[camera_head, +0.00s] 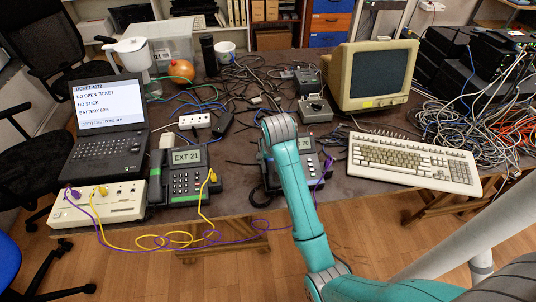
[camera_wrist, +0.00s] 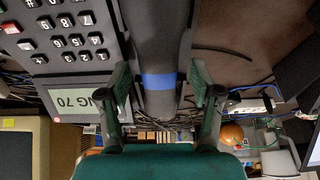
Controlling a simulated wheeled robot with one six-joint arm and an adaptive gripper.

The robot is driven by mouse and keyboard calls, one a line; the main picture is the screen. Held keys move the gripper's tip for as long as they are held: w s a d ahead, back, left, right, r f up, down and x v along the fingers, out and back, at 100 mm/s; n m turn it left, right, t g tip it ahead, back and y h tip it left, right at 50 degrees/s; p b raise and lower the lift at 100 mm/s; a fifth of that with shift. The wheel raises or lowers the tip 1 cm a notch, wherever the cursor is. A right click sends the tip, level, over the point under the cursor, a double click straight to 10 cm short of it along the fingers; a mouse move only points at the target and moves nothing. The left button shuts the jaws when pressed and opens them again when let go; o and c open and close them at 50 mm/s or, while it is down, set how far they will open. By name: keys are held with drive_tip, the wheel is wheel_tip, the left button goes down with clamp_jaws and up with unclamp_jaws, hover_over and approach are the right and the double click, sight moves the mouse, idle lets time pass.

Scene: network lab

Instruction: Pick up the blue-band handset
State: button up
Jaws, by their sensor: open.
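The blue-band handset (camera_wrist: 160,40) is dark grey, with a blue band around it, in the middle of the wrist view. It lies along the side of a dark desk phone (camera_wrist: 75,50) with a keypad and a screen ending in "NG 70". My gripper (camera_wrist: 158,82) is open, with one finger on each side of the handset near the blue band. I cannot tell whether the fingers touch it. In the head view this phone (camera_head: 309,163) is partly behind my arm, which hides most of the handset and my gripper.
Another phone, EXT 21 (camera_head: 190,183), stands to the left, beside a laptop (camera_head: 106,145) and a beige box (camera_head: 105,204) with yellow and purple cables. A keyboard (camera_head: 412,162) and monitor (camera_head: 371,75) are to the right. Loose cables cover the desk behind.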

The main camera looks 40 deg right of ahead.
drive_tip(key=shift+f, duration=0.2)
drive_tip(key=shift+d, duration=0.1)
clamp_jaws()
